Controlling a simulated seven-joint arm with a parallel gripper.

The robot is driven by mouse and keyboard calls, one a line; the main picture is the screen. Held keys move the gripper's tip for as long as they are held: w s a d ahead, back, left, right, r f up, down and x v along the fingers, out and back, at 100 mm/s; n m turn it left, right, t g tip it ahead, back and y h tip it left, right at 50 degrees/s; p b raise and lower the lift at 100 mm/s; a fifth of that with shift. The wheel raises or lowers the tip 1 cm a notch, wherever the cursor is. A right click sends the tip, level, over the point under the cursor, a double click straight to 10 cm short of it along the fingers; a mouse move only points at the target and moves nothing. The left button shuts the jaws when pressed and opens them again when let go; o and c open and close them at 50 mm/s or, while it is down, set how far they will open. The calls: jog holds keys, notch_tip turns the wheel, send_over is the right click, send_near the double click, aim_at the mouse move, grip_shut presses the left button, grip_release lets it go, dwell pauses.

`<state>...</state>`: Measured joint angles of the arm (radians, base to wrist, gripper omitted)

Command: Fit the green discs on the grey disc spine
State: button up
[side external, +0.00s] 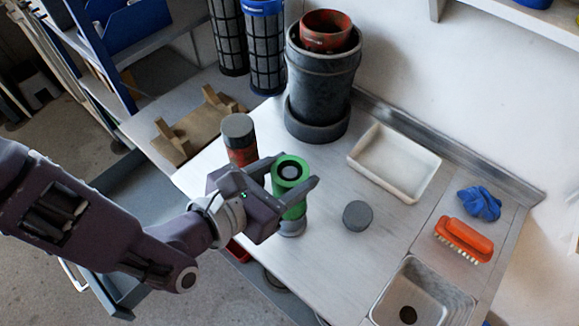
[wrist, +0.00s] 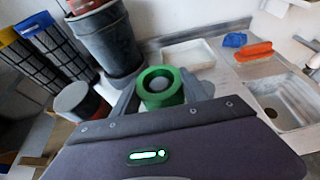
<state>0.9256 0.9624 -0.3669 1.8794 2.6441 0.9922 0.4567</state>
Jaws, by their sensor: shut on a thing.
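A green disc (side external: 291,168) is between the fingers of my gripper (side external: 290,177), which is shut on it. It also shows in the wrist view (wrist: 162,87) between the fingertips (wrist: 166,93). Its hole faces up, with a dark round core inside it in the side view and a grey one in the wrist view. More green (side external: 296,211) shows directly below the fingers. A grey base (side external: 292,229), seemingly of the disc spine, stands on the bench under the green. The fingers hide where the green parts meet, so I cannot tell how they are seated.
A red can with a grey top (side external: 238,135) stands close left of my gripper. A grey round cap (side external: 357,215) lies to the right. Behind are a dark bucket (side external: 322,85) and a white tray (side external: 414,186). An orange brush (side external: 463,240) and sink (side external: 425,292) are farther right.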

jog(key=shift+f, duration=0.45)
jog(key=shift+f, duration=0.1)
jog(key=shift+f, duration=0.85)
jog(key=shift+f, duration=0.2)
jog(key=o, duration=1.4)
jog(key=shift+o, duration=0.2)
jog(key=v, duration=0.7)
